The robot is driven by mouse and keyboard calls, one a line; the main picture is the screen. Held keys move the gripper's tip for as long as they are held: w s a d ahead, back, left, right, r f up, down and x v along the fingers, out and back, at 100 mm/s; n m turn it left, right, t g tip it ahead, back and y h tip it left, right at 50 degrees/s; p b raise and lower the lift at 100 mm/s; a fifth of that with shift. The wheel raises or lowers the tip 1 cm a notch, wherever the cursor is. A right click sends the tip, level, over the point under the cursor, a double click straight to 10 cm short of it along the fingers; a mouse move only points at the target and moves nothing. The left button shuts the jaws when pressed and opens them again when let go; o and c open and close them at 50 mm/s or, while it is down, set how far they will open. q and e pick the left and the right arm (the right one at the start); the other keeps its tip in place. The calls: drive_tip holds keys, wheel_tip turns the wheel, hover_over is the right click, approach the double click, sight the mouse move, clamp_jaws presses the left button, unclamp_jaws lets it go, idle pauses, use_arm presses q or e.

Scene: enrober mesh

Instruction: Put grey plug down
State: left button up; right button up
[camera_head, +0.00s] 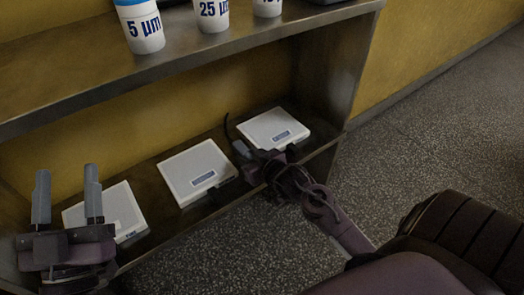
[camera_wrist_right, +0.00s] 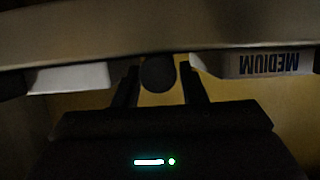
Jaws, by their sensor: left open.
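My right gripper (camera_head: 258,158) is low at the shelf's front, between the middle and right white boxes. In the right wrist view its fingers (camera_wrist_right: 160,85) stand on either side of a dark round end, probably the grey plug (camera_wrist_right: 158,74). It nearly fills the space between them; whether they press on it is unclear. In the head view the plug cannot be told apart from the grey finger. A black cable (camera_head: 227,124) rises behind this gripper. My left gripper (camera_head: 67,196) is open and empty, fingers upward, in front of the left white box (camera_head: 122,205).
The middle white box (camera_head: 197,172) and right white box (camera_head: 274,129) lie on the lower shelf (camera_head: 155,190). The upper shelf (camera_head: 200,55) overhangs them and holds labelled white cups, including the 5 µm cup (camera_head: 141,30). A side panel (camera_head: 333,75) bounds the right.

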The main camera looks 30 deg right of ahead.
drive_tip(key=p+v, duration=0.1)
drive_tip(key=v, duration=0.4)
drive_tip(key=shift+s+r+p, duration=0.15)
drive_tip(key=shift+s+p, duration=0.05)
drive_tip(key=shift+p, duration=0.15)
drive_tip(key=p+v, duration=0.2)
drive_tip(key=v, duration=0.4)
use_arm(q)
drive_tip(key=s+f+g+y, duration=0.2)
drive_tip(key=f+g, duration=0.4)
drive_tip(key=f, duration=0.6)
drive_tip(key=s+f+g+y, duration=0.3)
drive_tip(key=f+g, duration=0.3)
drive_tip(key=f, duration=0.6)
drive_tip(key=shift+d+f+g, duration=0.15)
drive_tip(key=shift+f+g, duration=0.15)
drive_tip(key=shift+g, duration=0.1)
use_arm(e)
drive_tip(key=s+a+n+g+y, duration=0.2)
drive_tip(key=s+a, duration=0.1)
drive_tip(key=a, duration=0.8)
drive_tip(key=s+a+f+n+g+y, duration=0.1)
drive_tip(key=s+a+n+g+y, duration=0.1)
drive_tip(key=a, duration=0.9)
drive_tip(key=shift+s+a+g+y, duration=0.2)
drive_tip(key=shift+s+g+y, duration=0.1)
drive_tip(key=shift+s, duration=0.05)
